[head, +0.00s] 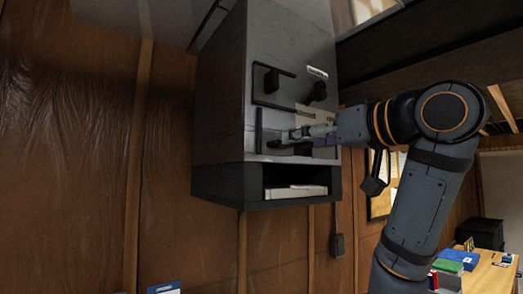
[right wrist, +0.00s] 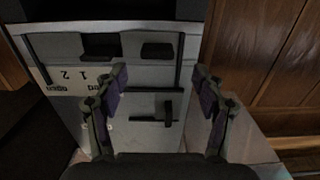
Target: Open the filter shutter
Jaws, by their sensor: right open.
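The grey cabinet (head: 228,110) hangs on the wood wall, its front carrying black rails, knobs and small labels. My right gripper (head: 303,133) is open at the lower half of this front, its fingers pointing left. In the right wrist view the panel looks upside down, and the open fingers (right wrist: 160,80) have no object between them. That view shows a black knob (right wrist: 168,112) on a thin bar, a dark block (right wrist: 157,49) inside black rails, and a numbered label (right wrist: 72,80). Which part is the filter shutter is not clear. Contact with the panel cannot be told. My left gripper is out of view.
An open bay under the panel holds a white stack (head: 295,191). At lower right, a table (head: 490,275) carries blue and green items. The plastic-covered wall area left of the cabinet is clear.

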